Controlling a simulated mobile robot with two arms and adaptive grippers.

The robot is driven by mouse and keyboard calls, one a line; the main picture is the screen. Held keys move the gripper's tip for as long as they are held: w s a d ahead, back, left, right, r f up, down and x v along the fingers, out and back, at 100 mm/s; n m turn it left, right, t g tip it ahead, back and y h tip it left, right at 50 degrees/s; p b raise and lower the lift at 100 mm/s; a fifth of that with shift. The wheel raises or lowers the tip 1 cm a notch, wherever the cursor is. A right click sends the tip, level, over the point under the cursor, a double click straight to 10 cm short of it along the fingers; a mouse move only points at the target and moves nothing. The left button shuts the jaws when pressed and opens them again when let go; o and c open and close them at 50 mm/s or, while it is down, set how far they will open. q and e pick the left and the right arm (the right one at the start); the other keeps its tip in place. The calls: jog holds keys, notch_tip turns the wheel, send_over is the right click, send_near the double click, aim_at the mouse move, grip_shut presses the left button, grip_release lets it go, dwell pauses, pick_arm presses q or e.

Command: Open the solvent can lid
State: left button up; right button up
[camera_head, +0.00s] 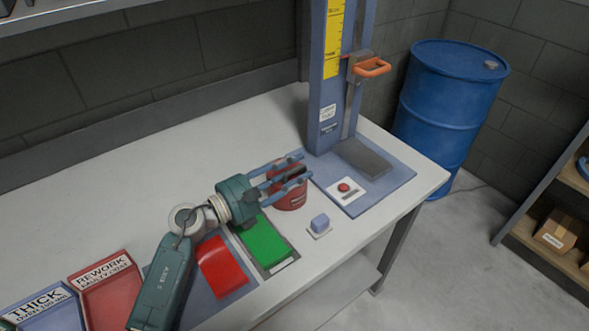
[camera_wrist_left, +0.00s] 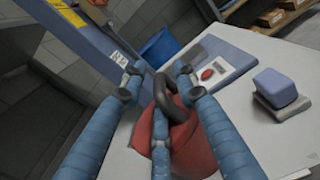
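The red solvent can (camera_head: 291,201) stands on the white bench, just left of the blue-based stand. In the left wrist view the red can (camera_wrist_left: 188,143) shows a dark looped handle (camera_wrist_left: 172,92) on top. My left gripper (camera_head: 303,168) reaches over the can from the left, its blue fingers spread across the can's top. In the left wrist view the gripper (camera_wrist_left: 158,78) has its fingertips apart, around the handle. The fingers hide part of the lid, and I cannot tell whether they touch it. The lid looks closed. My right gripper is not in view.
A blue press-like stand (camera_head: 325,110) with an orange handle (camera_head: 370,67) rises behind the can. A red button (camera_head: 344,187) is on its base. A small blue block (camera_head: 320,222), a green pad (camera_head: 264,243) and a red pad (camera_head: 222,266) lie in front. A blue drum (camera_head: 450,105) stands beyond.

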pick_arm(q)
grip_shut()
